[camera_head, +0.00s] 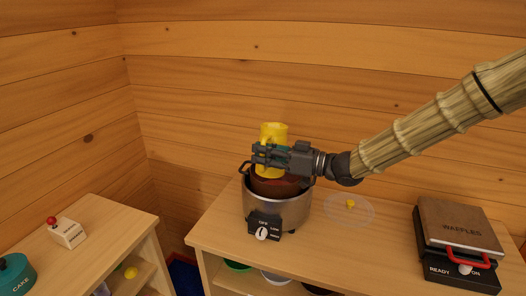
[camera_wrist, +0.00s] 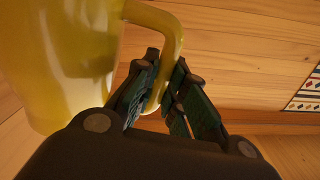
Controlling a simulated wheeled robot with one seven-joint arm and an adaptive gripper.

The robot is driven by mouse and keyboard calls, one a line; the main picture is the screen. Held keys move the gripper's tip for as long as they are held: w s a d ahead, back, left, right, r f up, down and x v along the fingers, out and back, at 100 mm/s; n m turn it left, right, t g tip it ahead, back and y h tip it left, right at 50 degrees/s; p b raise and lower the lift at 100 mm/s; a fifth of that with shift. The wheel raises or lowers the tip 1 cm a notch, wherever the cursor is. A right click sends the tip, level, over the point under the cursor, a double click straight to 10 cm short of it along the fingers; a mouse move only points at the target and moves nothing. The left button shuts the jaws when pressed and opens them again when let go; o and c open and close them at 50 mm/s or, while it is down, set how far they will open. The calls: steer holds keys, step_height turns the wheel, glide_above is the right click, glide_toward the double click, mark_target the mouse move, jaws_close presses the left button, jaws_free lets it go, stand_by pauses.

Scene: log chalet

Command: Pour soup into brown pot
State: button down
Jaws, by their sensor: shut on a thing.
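A yellow jug (camera_head: 273,131) is held over the brown pot (camera_head: 274,184), which sits in a silver cooker (camera_head: 278,210) with a dial on its front. My gripper (camera_head: 257,157) lies across the jug and hides part of it. In the wrist view the yellow jug (camera_wrist: 65,60) fills the left side, and my gripper's fingers (camera_wrist: 165,95) are shut on its handle. No soup shows in either view, and the pot's inside is mostly hidden behind the jug and my gripper.
A clear lid with a yellow knob (camera_head: 350,204) lies on the counter (camera_head: 370,245) right of the cooker. A waffle maker (camera_head: 458,238) stands farther right. A lower shelf unit at left bears a white box with a red knob (camera_head: 67,232) and a teal tin (camera_head: 15,273).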

mark_target(266, 141)
steer(key=shift+s+r+m+p, duration=0.2)
steer(key=shift+r+m+p, duration=0.95)
steer(key=shift+p, duration=1.55)
steer(key=shift+w+r+m+p, duration=0.15)
steer(key=shift+m+p, duration=0.9)
steer(key=shift+p, duration=0.55)
steer(key=shift+w+r+m+p, duration=0.2)
steer(key=shift+m+p, duration=0.7)
steer(key=shift+p, duration=0.6)
steer(key=shift+w+d+r+m+p, duration=0.15)
steer(key=shift+w+m+p, duration=0.2)
steer(key=shift+m+p, duration=0.7)
steer(key=shift+w+d+f+m+p, duration=0.25)
steer(key=shift+w+m, duration=0.3)
steer(key=shift+m, duration=0.2)
steer(key=shift+w+d+f+m+p, duration=0.1)
steer(key=shift+w+f+m, duration=0.15)
steer(key=shift+w+m, duration=0.4)
steer(key=shift+w+d+f+m, duration=0.3)
steer(key=shift+w+f+m, duration=0.2)
steer(key=shift+w+m, duration=0.35)
steer(key=shift+w+d+f+m, duration=0.25)
steer(key=shift+w+f+m, duration=0.35)
steer(key=shift+m, duration=0.4)
steer(key=shift+w+d+r+m, duration=0.25)
steer(key=shift+w+r+m, duration=0.25)
steer(key=shift+w+m, duration=0.25)
steer(key=shift+w, duration=0.15)
steer(key=shift+r, duration=0.15)
